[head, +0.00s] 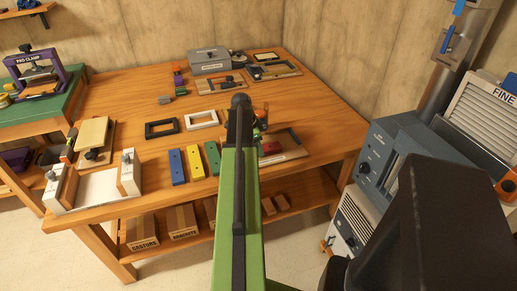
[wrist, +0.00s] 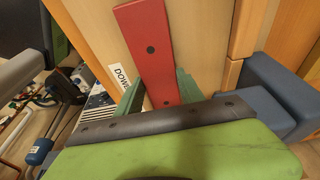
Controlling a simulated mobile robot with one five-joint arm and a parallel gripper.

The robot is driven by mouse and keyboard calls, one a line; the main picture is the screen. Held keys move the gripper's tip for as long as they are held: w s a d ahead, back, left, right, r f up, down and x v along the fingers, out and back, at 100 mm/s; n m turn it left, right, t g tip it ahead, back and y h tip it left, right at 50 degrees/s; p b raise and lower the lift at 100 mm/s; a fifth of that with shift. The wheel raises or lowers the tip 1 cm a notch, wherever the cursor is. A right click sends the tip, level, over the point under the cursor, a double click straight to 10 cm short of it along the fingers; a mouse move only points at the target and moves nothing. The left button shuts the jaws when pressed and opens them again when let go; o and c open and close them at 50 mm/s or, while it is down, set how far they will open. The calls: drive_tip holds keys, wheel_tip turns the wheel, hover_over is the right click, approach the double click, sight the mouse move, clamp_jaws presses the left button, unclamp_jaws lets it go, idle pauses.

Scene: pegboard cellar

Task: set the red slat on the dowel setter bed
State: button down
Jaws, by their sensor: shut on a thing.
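The red slat (wrist: 150,45), a flat bar with dark round holes, is in the wrist view. My gripper (wrist: 158,78) has its green fingers on either side of the slat's near end and is shut on it. Behind the slat is a pale wooden surface with a white label (wrist: 121,76) reading "DOW", the rest hidden; it appears to be the dowel setter. I cannot tell whether the slat touches it. In the head view my arm hides most of the gripper, and a small red part (head: 270,147) shows over a brown board (head: 293,153) at the right.
Blue (head: 177,167), yellow (head: 194,163) and green (head: 212,157) slats lie left of my arm on the workbench (head: 110,215). Black (head: 162,128) and white (head: 201,119) frames lie behind them. A blue block (wrist: 270,92) stands right of the slat. A grey machine (head: 385,150) stands right of the bench.

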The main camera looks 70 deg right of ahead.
drive_tip(key=shift+f, duration=0.2)
drive_tip(key=c, duration=0.7)
unclamp_jaws()
drive_tip(key=shift+r, duration=0.1)
drive_tip(key=p+v, duration=1.1)
drive_tip(key=v, duration=0.1)
drive_tip(key=shift+a+r+p, duration=0.1)
drive_tip(key=shift+r+p, duration=0.05)
drive_tip(key=shift+p, duration=0.2)
